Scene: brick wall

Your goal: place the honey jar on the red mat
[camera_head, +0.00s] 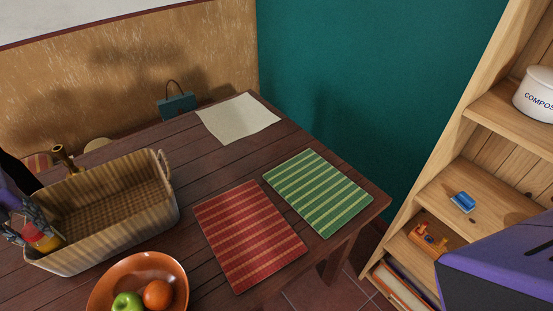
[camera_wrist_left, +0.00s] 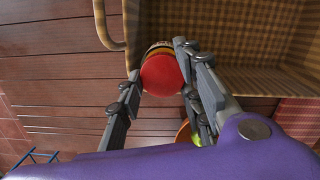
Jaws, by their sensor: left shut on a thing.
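The honey jar (camera_head: 46,240), with a red lid and a yellowish body, shows at the left of the head view, at the basket's near left corner. My left gripper (camera_head: 38,228) is shut on it. In the left wrist view the jar's red lid (camera_wrist_left: 162,76) sits between the two fingers (camera_wrist_left: 160,92). The jar overlaps the basket's edge in both views; I cannot tell its height. The red mat (camera_head: 250,236) lies flat and bare on the table, right of the basket. My right gripper is out of view.
The wicker basket (camera_head: 118,232) stands on the wooden table (camera_head: 180,215). An orange bowl (camera_head: 172,268) with a green apple and an orange sits in front. A green striped mat (camera_head: 318,190) and a pale sheet (camera_head: 238,118) lie behind. A wooden shelf (camera_head: 450,190) stands at right.

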